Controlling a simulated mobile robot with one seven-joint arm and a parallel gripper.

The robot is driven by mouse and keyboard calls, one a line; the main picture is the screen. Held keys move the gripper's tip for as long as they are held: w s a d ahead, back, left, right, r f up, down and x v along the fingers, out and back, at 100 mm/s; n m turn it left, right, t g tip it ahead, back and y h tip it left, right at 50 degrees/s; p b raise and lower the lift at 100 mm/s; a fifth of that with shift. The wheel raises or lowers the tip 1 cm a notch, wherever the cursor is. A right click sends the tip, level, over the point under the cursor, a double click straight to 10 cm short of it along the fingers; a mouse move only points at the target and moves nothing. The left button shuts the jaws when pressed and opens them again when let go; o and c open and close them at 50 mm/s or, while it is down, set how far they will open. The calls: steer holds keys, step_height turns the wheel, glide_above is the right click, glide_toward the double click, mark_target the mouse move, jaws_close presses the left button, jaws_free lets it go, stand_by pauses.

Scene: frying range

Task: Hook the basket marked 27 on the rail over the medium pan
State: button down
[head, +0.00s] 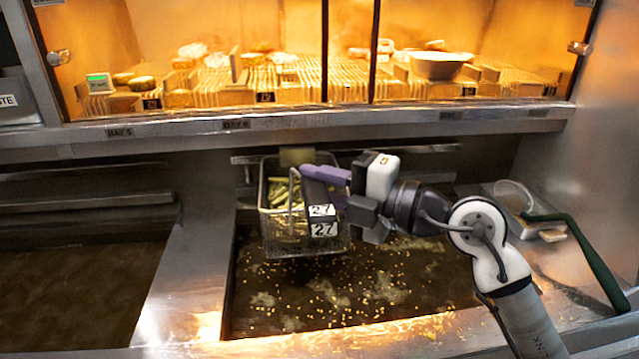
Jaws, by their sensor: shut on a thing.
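The wire basket (291,240) marked 27 holds green and yellow fried pieces. It hangs over the oil of the pan (300,325) in the middle, close to the back wall. My gripper (316,185) reaches in from the right and is shut on the basket's handle (322,222), next to the black-and-white 27 tags. The rail (400,151) runs along the back wall behind the basket. The basket's back edge is near the rail, but I cannot tell whether it is hooked on it. My gripper hides part of the basket's right side.
Another oil pan (75,295) lies at the left, past a steel divider (190,280). A lit warming cabinet with a shelf edge (300,118) overhangs the back. A green-handled strainer (575,245) rests at the right. Crumbs float in the middle pan.

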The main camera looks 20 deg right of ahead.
steer(key=shift+f+b, duration=0.55)
steer(key=shift+b, duration=0.25)
steer(key=c, duration=1.2)
jaws_free()
steer(key=shift+o, duration=0.2)
steer(key=shift+s+f, duration=0.1)
steer(key=shift+s+d, duration=0.2)
steer(key=shift+d, duration=0.1)
steer(key=b+v, duration=0.4)
steer(key=v, duration=0.9)
